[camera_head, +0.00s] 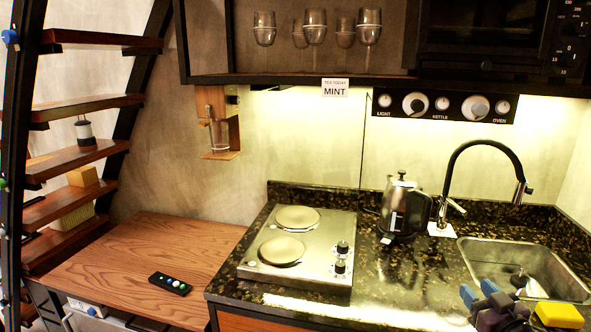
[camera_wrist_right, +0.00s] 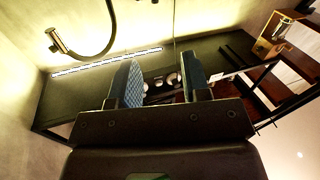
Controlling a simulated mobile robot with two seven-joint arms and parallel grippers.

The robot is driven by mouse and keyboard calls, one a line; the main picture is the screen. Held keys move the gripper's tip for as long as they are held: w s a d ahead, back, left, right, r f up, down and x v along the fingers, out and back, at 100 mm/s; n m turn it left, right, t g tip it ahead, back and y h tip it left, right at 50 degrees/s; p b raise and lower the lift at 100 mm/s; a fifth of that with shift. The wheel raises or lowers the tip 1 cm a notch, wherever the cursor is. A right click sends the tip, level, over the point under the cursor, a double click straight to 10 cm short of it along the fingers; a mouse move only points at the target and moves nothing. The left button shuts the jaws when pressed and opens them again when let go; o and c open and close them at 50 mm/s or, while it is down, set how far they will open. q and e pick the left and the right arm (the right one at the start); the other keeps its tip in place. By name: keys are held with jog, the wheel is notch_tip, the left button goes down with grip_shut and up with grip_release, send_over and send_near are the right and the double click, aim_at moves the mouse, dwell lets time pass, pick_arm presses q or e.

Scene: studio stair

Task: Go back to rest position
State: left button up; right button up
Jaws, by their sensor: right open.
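My right gripper (camera_head: 480,294) shows at the bottom right of the head view, in front of the sink (camera_head: 520,262). Its blue fingertips stand apart. In the right wrist view my right gripper (camera_wrist_right: 163,75) is open, with two blue textured pads and nothing held between them. The knob panel (camera_wrist_right: 163,82) shows in the background between the pads. My left gripper is not in view.
A black faucet (camera_head: 480,146) arches above the sink. A kettle (camera_head: 404,207) stands left of it, beside the two-plate hob (camera_head: 300,248). The upper cabinet (camera_head: 380,82) overhangs the counter. A wooden top (camera_head: 140,262) holds a small remote (camera_head: 170,284); stairs (camera_head: 80,155) rise at left.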

jog(key=s+a+f+g, duration=0.3)
jog(key=s+a+f, duration=0.3)
jog(key=s+f, duration=0.5)
jog(key=s+a+f+m+g+h, duration=0.1)
jog(key=s+a+f+g, duration=0.2)
jog(key=s+a+f, duration=0.3)
jog(key=s+f, duration=0.4)
jog(key=s, duration=0.5)
jog(key=shift+f+m, duration=0.3)
jog(key=shift+f, duration=0.1)
jog(key=shift+a, duration=0.1)
